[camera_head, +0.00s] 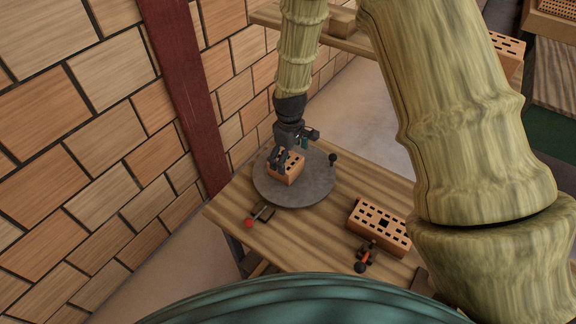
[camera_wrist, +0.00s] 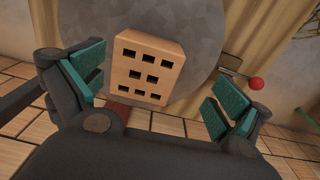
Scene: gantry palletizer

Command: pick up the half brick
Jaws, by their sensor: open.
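The half brick (camera_head: 287,168) is a short orange block with rows of holes, lying on a round grey plate (camera_head: 310,188) on the wooden table. In the wrist view the half brick (camera_wrist: 146,66) shows its holed face between the two teal-padded fingers, nearer the left finger. My gripper (camera_head: 287,163) is down over the half brick in the head view, and its fingers partly hide the brick. In the wrist view my gripper (camera_wrist: 155,92) is open, with a clear gap on the right side of the brick. Contact at the left finger cannot be told.
A longer holed brick (camera_head: 380,226) lies on the table (camera_head: 320,235) to the right. A red-knobbed lever (camera_head: 249,223) stands at the plate's front left, a black knob (camera_head: 333,158) at its back right, and another lever (camera_head: 361,266) near the front. A brick-patterned wall (camera_head: 100,120) and dark red post (camera_head: 183,90) are at left.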

